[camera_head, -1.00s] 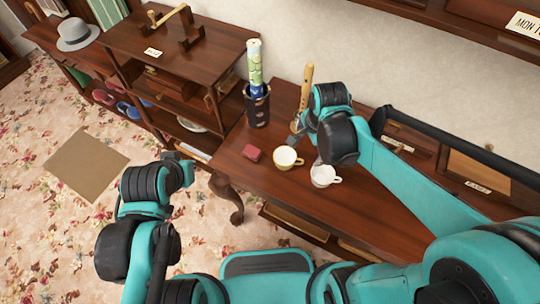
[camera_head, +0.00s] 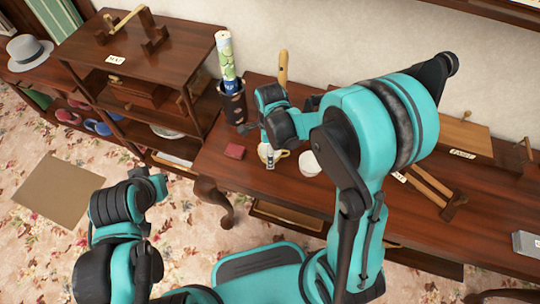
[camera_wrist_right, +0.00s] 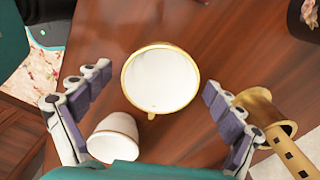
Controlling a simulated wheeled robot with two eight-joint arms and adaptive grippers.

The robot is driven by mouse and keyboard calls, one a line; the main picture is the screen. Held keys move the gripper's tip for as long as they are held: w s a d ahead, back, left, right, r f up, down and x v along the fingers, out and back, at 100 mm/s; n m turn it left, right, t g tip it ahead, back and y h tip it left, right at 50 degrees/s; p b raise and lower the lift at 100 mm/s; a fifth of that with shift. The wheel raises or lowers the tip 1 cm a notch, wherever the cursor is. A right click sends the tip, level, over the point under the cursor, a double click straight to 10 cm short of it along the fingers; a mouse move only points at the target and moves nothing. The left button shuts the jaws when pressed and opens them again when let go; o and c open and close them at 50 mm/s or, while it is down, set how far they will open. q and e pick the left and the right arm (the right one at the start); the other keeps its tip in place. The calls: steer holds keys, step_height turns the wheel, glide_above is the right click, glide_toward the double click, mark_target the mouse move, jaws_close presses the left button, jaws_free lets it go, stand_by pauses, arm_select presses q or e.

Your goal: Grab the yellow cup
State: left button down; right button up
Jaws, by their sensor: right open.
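The yellow cup (camera_head: 281,155) stands on the dark wooden table, partly hidden by my right gripper in the head view. In the right wrist view the yellow cup (camera_wrist_right: 160,80) shows from above, with a gold rim and white inside. My right gripper (camera_wrist_right: 155,84) is open above it, one finger on each side of the cup, with gaps between fingers and rim. In the head view my right gripper (camera_head: 269,157) is over the cup. My left gripper (camera_head: 152,182) is off the table's left side; its fingers are not clear.
A white cup (camera_wrist_right: 115,137) is close beside the yellow cup, near the left finger. A gold tube-like object (camera_wrist_right: 265,112) is by the right finger.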

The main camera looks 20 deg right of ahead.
steer(key=shift+f, duration=0.45)
steer(key=shift+r, duration=0.1)
steer(key=c, duration=1.3)
steer(key=shift+r, duration=0.1)
steer(key=shift+c, duration=0.2)
